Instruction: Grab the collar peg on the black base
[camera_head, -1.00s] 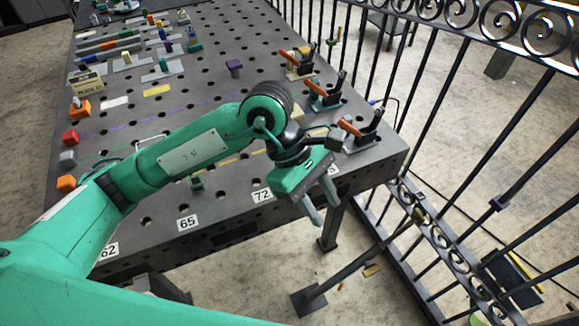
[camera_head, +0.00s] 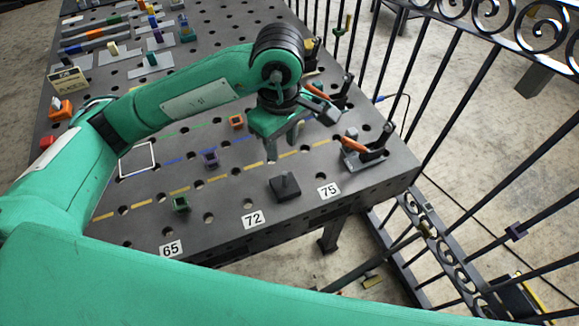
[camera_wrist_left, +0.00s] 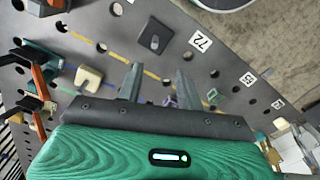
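A small black base (camera_head: 286,190) with a short dark peg standing on it sits near the table's front edge, between the 72 and 75 labels. It also shows in the left wrist view (camera_wrist_left: 155,38), beyond my fingers. My left gripper (camera_head: 283,150) hangs above the table, behind and above the black base in the head view. Its two fingers are apart with nothing between them, as the left wrist view (camera_wrist_left: 159,70) shows. The gripper does not touch the base. My right gripper is not in view.
A clamp with an orange handle (camera_head: 366,150) stands at the table's right edge, with others behind it. Purple (camera_head: 210,158), green (camera_head: 181,203) and orange (camera_head: 236,121) square pieces stand left of the base. A beige block (camera_wrist_left: 88,78) shows in the wrist view. Black railings (camera_head: 440,150) run along the right.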

